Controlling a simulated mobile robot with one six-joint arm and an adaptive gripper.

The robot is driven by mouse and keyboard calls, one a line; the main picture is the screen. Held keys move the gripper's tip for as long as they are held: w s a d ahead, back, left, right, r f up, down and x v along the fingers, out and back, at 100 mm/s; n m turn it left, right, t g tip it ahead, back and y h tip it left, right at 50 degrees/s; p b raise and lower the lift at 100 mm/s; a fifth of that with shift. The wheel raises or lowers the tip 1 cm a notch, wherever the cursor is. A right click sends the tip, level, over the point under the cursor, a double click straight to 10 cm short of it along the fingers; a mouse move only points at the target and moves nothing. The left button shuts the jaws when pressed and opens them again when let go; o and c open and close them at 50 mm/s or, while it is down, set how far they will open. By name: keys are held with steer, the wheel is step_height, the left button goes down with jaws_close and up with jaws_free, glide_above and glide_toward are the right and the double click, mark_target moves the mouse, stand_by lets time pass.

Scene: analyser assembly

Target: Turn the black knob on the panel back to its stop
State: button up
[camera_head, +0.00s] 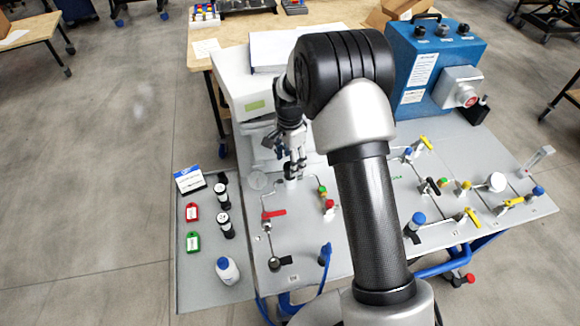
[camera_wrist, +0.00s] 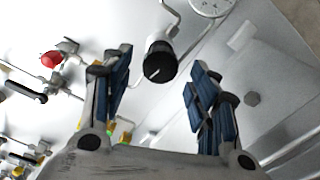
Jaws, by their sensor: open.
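The black knob (camera_wrist: 160,62) is a round cap with a white line across its face. In the wrist view it lies between and just beyond my fingertips, with a gap visible on either side. My gripper (camera_wrist: 161,64) is open, with nothing between its fingers. In the head view, my gripper (camera_head: 289,150) points down over the panel (camera_head: 300,255), just above the black knob (camera_head: 292,172), which is partly covered by the fingers. I cannot tell the exact height between fingertips and knob.
A red-handled valve (camera_head: 273,214) and a red and green fitting (camera_head: 327,204) stand on the panel near the knob. A round gauge (camera_wrist: 208,4) is close by in the wrist view. A blue box (camera_head: 435,65) stands at the back right. My arm hides the panel's middle.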

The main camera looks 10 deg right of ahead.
steer(key=shift+f, duration=1.25)
steer(key=shift+c, duration=0.3)
steer(key=c, duration=1)
